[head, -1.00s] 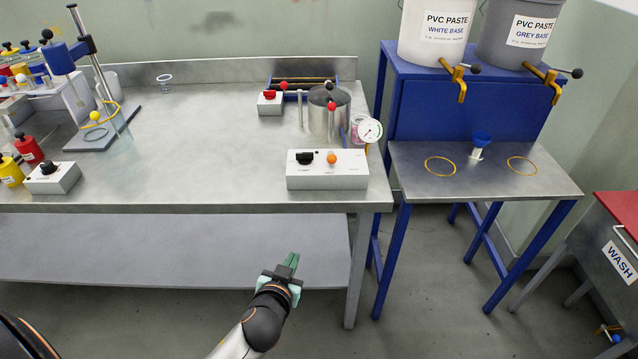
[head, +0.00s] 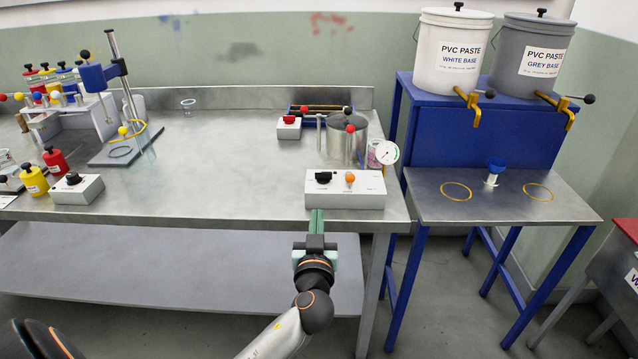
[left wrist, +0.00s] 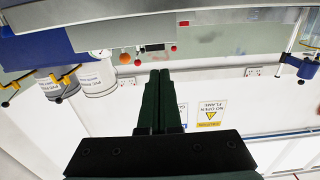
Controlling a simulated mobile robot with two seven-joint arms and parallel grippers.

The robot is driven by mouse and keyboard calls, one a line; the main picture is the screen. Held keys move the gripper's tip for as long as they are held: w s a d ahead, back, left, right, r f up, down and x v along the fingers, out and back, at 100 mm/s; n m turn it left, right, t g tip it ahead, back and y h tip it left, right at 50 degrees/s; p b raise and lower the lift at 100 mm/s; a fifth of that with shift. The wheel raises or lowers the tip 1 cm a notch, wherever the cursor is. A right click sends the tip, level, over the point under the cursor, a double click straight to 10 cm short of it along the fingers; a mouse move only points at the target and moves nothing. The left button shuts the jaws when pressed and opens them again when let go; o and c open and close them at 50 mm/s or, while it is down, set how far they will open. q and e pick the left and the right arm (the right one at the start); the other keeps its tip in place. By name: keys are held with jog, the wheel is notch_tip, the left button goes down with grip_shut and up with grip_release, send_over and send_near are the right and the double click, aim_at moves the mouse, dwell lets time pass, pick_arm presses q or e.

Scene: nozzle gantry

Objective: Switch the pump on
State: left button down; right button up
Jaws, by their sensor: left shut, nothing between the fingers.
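A pale control box (head: 345,200) with a black knob (head: 323,178) and an orange knob (head: 350,177) stands at the front right of the steel bench. Behind it are a metal pot (head: 340,143) with a red ball on top and a round gauge (head: 387,153). No label on the box is readable. My left gripper (head: 316,214) is shut and empty, its green fingers pointing at the box's lower front edge; I cannot tell whether they touch. In the left wrist view the shut fingers (left wrist: 158,74) show near the orange knob (left wrist: 125,58). My right gripper is out of view.
A small box with a red button (head: 289,127) stands behind, left of the pot. A grey box with a black knob (head: 77,190), paint bottles and a stand occupy the bench's left. The bench middle (head: 220,170) is clear. Paste buckets (head: 450,50) stand on the right.

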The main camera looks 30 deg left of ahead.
aim_at(318, 176)
pick_arm(q)
jog(key=p+x, duration=0.1)
jog(key=x, duration=1.2)
jog(key=shift+w+a, duration=0.1)
jog(key=shift+a, duration=0.05)
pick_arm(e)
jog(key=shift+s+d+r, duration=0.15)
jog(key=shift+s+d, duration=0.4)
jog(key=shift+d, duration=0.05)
pick_arm(q)
jog(key=shift+a+m+t+h, duration=0.15)
jog(key=shift+m+t+h, duration=0.15)
jog(key=shift+m+h, duration=0.15)
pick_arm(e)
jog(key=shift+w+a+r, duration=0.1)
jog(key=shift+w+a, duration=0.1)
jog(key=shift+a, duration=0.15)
